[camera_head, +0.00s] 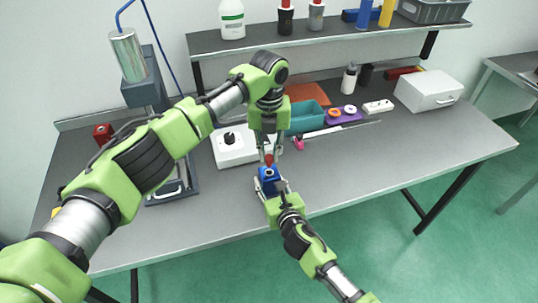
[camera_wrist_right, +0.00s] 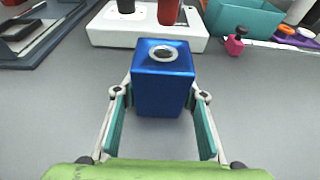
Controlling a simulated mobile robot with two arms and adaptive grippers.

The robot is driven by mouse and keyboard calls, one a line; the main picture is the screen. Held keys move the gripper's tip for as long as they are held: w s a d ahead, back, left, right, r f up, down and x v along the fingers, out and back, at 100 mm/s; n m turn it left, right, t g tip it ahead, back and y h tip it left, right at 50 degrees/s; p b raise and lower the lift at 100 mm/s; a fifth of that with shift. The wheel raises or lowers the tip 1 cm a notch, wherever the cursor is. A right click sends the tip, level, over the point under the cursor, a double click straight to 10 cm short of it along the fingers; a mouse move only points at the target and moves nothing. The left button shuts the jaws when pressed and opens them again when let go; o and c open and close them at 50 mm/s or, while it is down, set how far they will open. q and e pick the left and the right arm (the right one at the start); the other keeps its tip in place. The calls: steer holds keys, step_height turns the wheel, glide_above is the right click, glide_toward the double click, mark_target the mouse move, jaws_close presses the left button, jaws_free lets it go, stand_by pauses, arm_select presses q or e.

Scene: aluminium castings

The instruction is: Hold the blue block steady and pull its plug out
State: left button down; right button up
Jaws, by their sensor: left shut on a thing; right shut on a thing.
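The blue block (camera_head: 268,178) stands near the front of the grey table. My right gripper (camera_head: 270,188) is shut on it from the front. In the right wrist view the block (camera_wrist_right: 163,80) sits between the two finger pads, with an open ringed hole (camera_wrist_right: 163,54) in its top. My left gripper (camera_head: 269,153) points down over the block and is shut on the red plug (camera_head: 269,160). The plug (camera_wrist_right: 168,10) also shows at the top edge of the right wrist view, above and apart from the hole. The fingers of my left gripper are out of that view.
A white box with a black knob (camera_head: 242,152) stands behind the block. A teal bin (camera_head: 307,118), a pink item (camera_head: 299,144) and a thin rod lie to the right. A press (camera_head: 150,90) stands at left. The table's front right is clear.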

arm_select(q)
steer(key=shift+r, duration=1.55)
arm_select(e)
steer(key=shift+f, duration=0.1)
steer(key=o, duration=1.2)
steer(key=v, duration=1.2)
